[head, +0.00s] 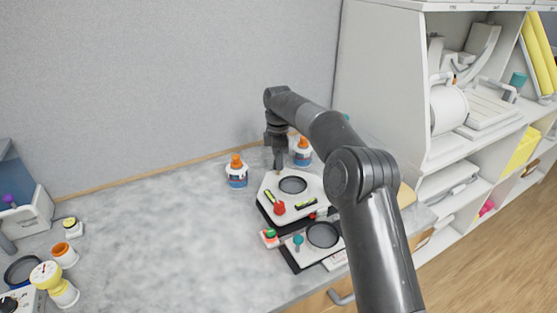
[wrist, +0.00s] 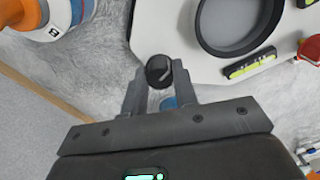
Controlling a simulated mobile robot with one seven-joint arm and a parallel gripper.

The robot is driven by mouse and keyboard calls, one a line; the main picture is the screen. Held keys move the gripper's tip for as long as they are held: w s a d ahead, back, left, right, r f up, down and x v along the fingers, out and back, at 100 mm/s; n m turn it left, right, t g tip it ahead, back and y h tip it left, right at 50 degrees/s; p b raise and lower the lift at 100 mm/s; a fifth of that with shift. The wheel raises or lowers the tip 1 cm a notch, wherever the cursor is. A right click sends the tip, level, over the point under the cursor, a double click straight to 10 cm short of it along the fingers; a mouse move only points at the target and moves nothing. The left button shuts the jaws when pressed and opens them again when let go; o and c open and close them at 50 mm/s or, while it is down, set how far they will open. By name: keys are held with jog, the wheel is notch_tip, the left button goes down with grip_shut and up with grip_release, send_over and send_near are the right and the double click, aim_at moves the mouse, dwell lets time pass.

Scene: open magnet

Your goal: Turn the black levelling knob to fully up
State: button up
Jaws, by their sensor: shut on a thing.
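The black levelling knob (wrist: 158,70) shows in the wrist view at the edge of a white plate (wrist: 180,35). It is round and dark, with a pale mark on its top. My gripper (wrist: 160,85) has its two fingers on either side of the knob and is shut on it. In the head view my gripper (head: 278,168) points straight down at the back left corner of the white plate (head: 268,186). The knob is hidden there behind the fingers. The plate carries a round dark-rimmed dish (head: 293,185), yellow-green levels (head: 306,203) and a red knob (head: 279,208).
Two glue bottles with orange caps stand close to my gripper, one at the left (head: 237,172) and one at the right (head: 302,152). A second device with a teal knob (head: 298,241) stands in front. The counter's left middle is clear.

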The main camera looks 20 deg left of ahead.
jog(key=shift+s, duration=0.1)
jog(key=o, duration=1)
jog(key=shift+r, duration=0.1)
jog(key=shift+w+r, duration=0.2)
jog(key=shift+r, duration=5.1)
jog(key=shift+a, duration=0.1)
